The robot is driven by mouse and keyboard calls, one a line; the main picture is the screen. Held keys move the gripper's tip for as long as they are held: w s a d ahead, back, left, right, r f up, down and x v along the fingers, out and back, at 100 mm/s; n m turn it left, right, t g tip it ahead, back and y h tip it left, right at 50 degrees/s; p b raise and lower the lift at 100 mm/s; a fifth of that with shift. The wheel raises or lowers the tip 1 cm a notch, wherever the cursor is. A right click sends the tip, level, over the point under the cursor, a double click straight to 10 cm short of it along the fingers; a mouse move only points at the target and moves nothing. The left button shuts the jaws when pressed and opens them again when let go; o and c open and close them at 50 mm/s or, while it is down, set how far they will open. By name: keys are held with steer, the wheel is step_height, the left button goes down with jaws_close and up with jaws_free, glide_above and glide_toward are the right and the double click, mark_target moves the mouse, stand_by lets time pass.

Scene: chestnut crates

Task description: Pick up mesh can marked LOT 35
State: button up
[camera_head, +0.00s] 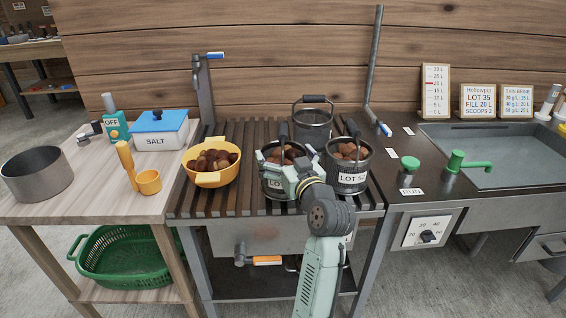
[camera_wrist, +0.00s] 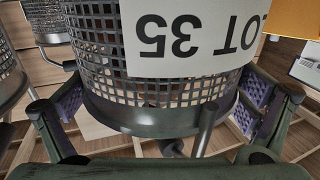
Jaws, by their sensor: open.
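The mesh can marked LOT 35 (camera_wrist: 98,48) fills the middle of the wrist view, its white label upside down there. In the head view the can (camera_head: 267,185) stands on the slatted rack, holds chestnuts, and is partly hidden by my arm. My gripper (camera_head: 300,168) is at its front. In the wrist view my open gripper (camera_wrist: 163,105) has one finger on each side of the can's lower part, with gaps showing. Whether either pad touches the mesh cannot be told.
A can marked LOT 52 (camera_head: 346,178), also holding chestnuts, stands close on the right. Another mesh can (camera_head: 313,124) stands behind. A yellow colander (camera_head: 207,180) of chestnuts sits to the left. A sink (camera_head: 490,150) is at the right.

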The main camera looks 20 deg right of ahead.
steer(key=shift+w, duration=0.4)
steer(key=shift+c, duration=0.2)
steer(key=c, duration=1.3)
steer(key=shift+c, duration=0.7)
steer(key=shift+r, duration=0.15)
